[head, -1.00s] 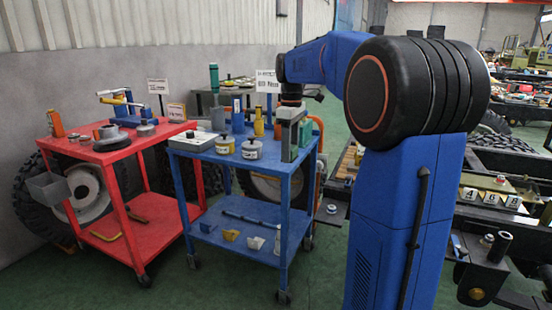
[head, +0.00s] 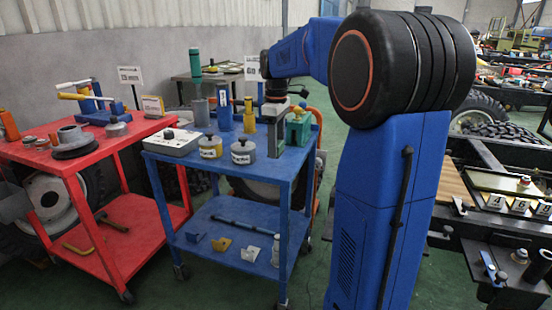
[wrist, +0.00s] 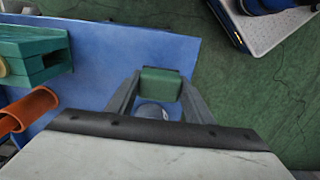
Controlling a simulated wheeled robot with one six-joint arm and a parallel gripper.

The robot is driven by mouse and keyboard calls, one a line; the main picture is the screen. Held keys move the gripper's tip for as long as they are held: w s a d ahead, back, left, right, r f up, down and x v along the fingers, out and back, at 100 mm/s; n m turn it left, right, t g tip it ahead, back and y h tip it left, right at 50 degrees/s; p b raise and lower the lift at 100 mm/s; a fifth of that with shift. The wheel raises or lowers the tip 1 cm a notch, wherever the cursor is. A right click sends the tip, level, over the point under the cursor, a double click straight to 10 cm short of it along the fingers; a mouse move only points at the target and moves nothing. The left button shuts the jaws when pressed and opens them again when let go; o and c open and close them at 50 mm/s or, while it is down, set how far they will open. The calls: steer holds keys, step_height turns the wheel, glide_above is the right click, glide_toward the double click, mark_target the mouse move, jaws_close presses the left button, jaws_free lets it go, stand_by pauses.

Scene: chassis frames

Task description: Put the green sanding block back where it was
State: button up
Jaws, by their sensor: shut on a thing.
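The green sanding block (wrist: 161,85) is between the two grey fingertips of my gripper (wrist: 158,87) in the wrist view. My gripper is shut on it, over the blue cart top (wrist: 130,45) near its edge. In the head view my gripper (head: 274,125) hangs at the right end of the blue cart (head: 212,162). The block cannot be made out clearly there. How far the block is above the cart top cannot be told.
A green slotted object (head: 300,128) stands close right of my gripper. Two labelled pots (head: 243,151), a grey box (head: 170,141) and a yellow bottle (head: 249,116) stand on the cart. A red cart (head: 80,165) with tools stands left. An orange cylinder (wrist: 28,110) shows in the wrist view.

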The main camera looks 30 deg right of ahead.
mark_target(277, 167)
steer(key=shift+f, duration=2.3)
steer(key=shift+f, duration=0.1)
steer(key=o, duration=1)
step_height(277, 167, up, 12)
steer(key=shift+r, duration=0.1)
steer(key=s+a+f+m+t, duration=0.1)
steer(key=s+a+f, duration=0.4)
steer(key=s, duration=0.5)
steer(key=s+a+f+m+t, duration=0.2)
steer(key=s+a+f+m, duration=0.2)
steer(key=s+f, duration=0.3)
steer(key=s+a+f+m+t, duration=0.1)
steer(key=s+a+f, duration=0.5)
steer(key=s, duration=0.7)
steer(key=shift+s+a+m+t, duration=0.15)
steer(key=shift+a+m+t, duration=0.25)
steer(key=shift+m, duration=0.4)
